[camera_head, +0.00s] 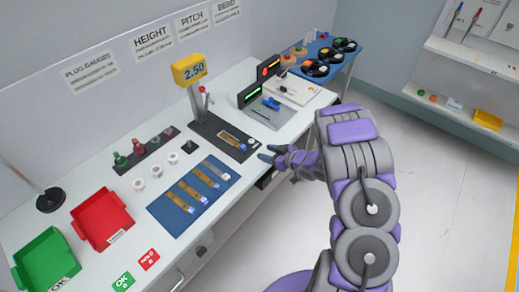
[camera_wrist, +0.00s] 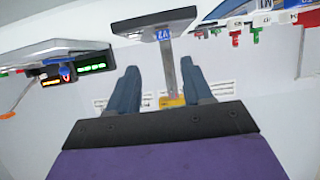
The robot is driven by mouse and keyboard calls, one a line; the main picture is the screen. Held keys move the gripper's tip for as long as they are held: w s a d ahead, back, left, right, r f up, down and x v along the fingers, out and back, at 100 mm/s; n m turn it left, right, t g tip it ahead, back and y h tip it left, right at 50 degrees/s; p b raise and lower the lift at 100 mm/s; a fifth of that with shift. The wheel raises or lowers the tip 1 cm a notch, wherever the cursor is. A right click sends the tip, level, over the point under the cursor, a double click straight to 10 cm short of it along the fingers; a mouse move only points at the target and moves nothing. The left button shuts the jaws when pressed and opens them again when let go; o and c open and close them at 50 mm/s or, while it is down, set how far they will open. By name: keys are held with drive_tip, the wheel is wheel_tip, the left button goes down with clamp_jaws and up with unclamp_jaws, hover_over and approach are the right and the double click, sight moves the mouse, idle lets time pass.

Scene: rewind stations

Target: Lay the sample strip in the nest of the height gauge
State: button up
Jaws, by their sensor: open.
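My gripper (camera_head: 274,153) is open and empty, just right of the base's front end and apart from the strip. In the wrist view, my gripper (camera_wrist: 160,90) has its fingers spread, with the gauge base (camera_wrist: 140,24) and the strip's tag (camera_wrist: 163,35) beyond, upside down.
A blue mat (camera_head: 160,210) holds several tagged strips. Red (camera_head: 102,218) and green (camera_head: 47,262) bins stand at the lower left. Plug gauges (camera_head: 143,150) and white rings lie left of the gauge. The pitch station (camera_head: 263,112) is beyond it. The floor at right is clear.

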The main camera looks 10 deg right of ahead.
drive_tip(key=d+r+m+g+h, duration=0.1)
drive_tip(key=d+r+m+h, duration=0.1)
drive_tip(key=d+r+h, duration=0.75)
drive_tip(key=s+d+r+m+g+h, duration=0.3)
drive_tip(key=s+r, duration=0.6)
drive_tip(key=s, duration=0.1)
drive_tip(key=s+a+r+g+y, duration=0.1)
drive_tip(key=s+a+r+g, duration=0.1)
drive_tip(key=s+a, duration=0.4)
drive_tip(key=s+a+r+m+g+y, duration=0.1)
drive_tip(key=s+a+g, duration=0.3)
drive_tip(key=s, duration=1.3)
drive_tip(key=s+a+r+m+g+y, duration=0.1)
drive_tip(key=s+a+r+g+y, duration=0.1)
drive_tip(key=s+a, duration=0.7)
drive_tip(key=s+r, duration=0.1)
drive_tip(key=s, duration=0.1)
drive_tip(key=shift+s+r+g, duration=0.35)
drive_tip(key=shift+r+g, duration=0.05)
drive_tip(key=shift+d+y, duration=0.1)
drive_tip(key=shift+y, duration=0.15)
drive_tip(key=shift+c, duration=0.7)
